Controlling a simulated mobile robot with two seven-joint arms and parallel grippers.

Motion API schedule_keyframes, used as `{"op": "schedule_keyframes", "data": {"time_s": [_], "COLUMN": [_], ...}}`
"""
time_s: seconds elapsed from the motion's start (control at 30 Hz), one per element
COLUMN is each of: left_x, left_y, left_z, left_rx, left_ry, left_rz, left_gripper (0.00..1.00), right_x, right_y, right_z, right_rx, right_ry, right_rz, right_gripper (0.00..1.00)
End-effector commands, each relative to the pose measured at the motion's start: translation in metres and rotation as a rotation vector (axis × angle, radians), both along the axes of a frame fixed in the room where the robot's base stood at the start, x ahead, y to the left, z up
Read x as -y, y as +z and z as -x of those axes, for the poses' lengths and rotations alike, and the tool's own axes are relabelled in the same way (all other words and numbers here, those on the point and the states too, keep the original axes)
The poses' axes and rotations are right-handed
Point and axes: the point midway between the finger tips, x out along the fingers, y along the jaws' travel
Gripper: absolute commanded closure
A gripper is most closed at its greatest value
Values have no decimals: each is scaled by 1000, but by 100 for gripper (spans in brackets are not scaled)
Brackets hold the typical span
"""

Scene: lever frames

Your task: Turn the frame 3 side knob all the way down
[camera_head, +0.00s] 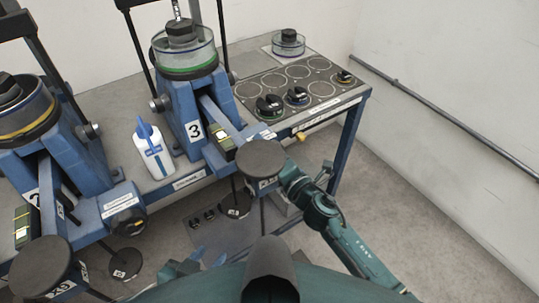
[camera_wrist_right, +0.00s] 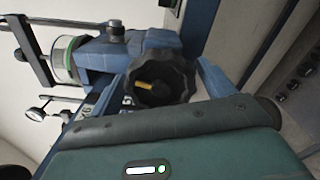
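Frame 3 (camera_head: 186,104) is a blue lever frame with a white "3" label, standing on the bench in the head view. In the right wrist view a black lobed knob (camera_wrist_right: 178,85) with a yellow mark sits on the side of a blue frame. In the head view the side knob is not clear; a round black disc (camera_head: 260,160) covers that area. My right arm reaches in from the right, with its gripper end behind that disc; its fingers are hidden. My right gripper's body fills the lower wrist view, close to the knob. My left gripper (camera_head: 206,258) is low in the head view, small and partly hidden, away from frame 3.
A neighbouring blue frame (camera_head: 72,145) stands at the left. A white bottle (camera_head: 153,152) stands between the frames. At the right, a dark panel (camera_head: 326,91) carries several black round pieces. A small yellow piece (camera_head: 301,136) shows at the bench's front edge. Floor at the right is clear.

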Motion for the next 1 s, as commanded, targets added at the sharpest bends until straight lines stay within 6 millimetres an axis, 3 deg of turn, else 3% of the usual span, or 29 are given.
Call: {"op": "schedule_keyframes", "data": {"time_s": [0.27, 0.7, 1.0], "left_x": [-1, -3, -3], "left_y": [-2, 1, 3], "left_z": [2, 1, 0], "left_rx": [-8, -11, -7], "left_ry": [2, 4, 4], "left_rz": [-3, -8, -6], "left_gripper": [64, 64, 64], "right_x": [3, 30, 34], "right_y": [-1, -1, -1], "right_z": [3, 44, 51], "right_rx": [-5, -6, -4], "right_ry": [-1, -1, -1], "right_rz": [-2, -3, -3], "right_gripper": [18, 18, 18]}}
